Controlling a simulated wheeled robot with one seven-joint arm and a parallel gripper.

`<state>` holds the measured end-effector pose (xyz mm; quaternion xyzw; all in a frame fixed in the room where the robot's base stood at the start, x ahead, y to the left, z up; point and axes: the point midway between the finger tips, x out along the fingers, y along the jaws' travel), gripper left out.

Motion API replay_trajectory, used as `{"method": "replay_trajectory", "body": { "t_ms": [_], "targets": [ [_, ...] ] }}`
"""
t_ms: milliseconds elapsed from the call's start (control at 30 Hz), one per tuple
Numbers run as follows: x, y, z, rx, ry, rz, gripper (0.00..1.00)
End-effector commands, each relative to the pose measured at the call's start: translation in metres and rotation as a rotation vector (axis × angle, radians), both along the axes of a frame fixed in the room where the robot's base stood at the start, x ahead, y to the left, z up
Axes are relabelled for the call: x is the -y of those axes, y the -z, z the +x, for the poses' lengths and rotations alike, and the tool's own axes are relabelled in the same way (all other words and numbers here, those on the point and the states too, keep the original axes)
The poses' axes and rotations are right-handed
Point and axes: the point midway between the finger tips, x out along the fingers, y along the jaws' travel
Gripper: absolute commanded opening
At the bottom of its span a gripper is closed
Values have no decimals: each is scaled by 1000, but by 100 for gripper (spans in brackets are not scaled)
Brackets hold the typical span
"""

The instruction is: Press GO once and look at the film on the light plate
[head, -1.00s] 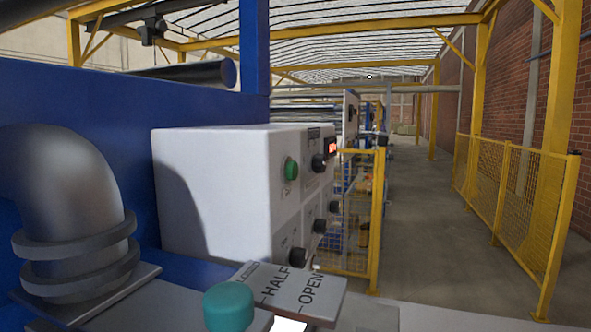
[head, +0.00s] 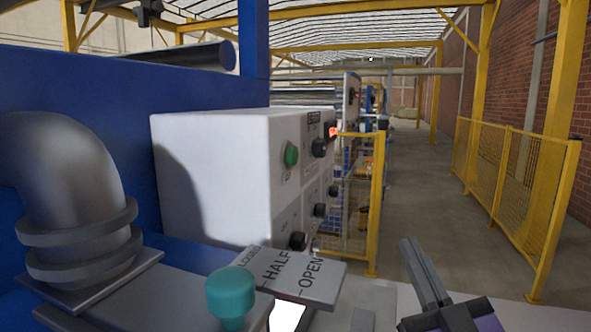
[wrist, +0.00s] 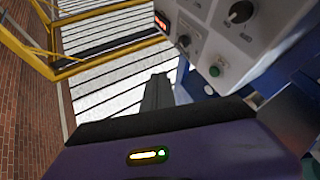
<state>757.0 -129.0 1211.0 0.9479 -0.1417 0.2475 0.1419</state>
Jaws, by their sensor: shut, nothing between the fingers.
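A round green button (head: 291,154) sits on the front of a white control box (head: 210,180); its label is too small to read. The button also shows in the wrist view (wrist: 215,71). A bright white patch (head: 286,317), perhaps the light plate, is partly hidden under a tilted label plate at the bottom of the head view. No film can be made out on it. My gripper (head: 411,246) is at the lower right, to the right of and apart from the box. Its dark fingers are together and empty, also seen in the wrist view (wrist: 157,80).
A teal knob (head: 230,292) stands by the label plate (head: 290,272) reading HALF and OPEN. Black knobs (head: 320,148) and a red display (head: 333,132) are on the box. A grey elbow pipe (head: 65,170) is at left. Yellow fencing (head: 520,190) lines the open aisle at right.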

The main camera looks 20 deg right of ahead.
Motion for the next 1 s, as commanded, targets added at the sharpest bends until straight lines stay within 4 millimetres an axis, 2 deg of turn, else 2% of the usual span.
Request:
{"method": "replay_trajectory", "body": {
  "t_ms": [33, 300, 533, 633, 733, 900, 1000],
  "targets": [
    [4, -19, 5, 17, 12, -34, 0],
    [11, -99, 26, 42, 68, -257, 0],
    [-1, -151, 41, 13, 110, -516, 0],
    [-13, -153, 51, -30, 115, -641, 0],
    [-21, -138, 59, -86, 112, -738, 0],
    [-28, -125, 65, -136, 125, -853, 0],
    [-28, -123, 66, -144, 138, -882, 0]
  ]
}}
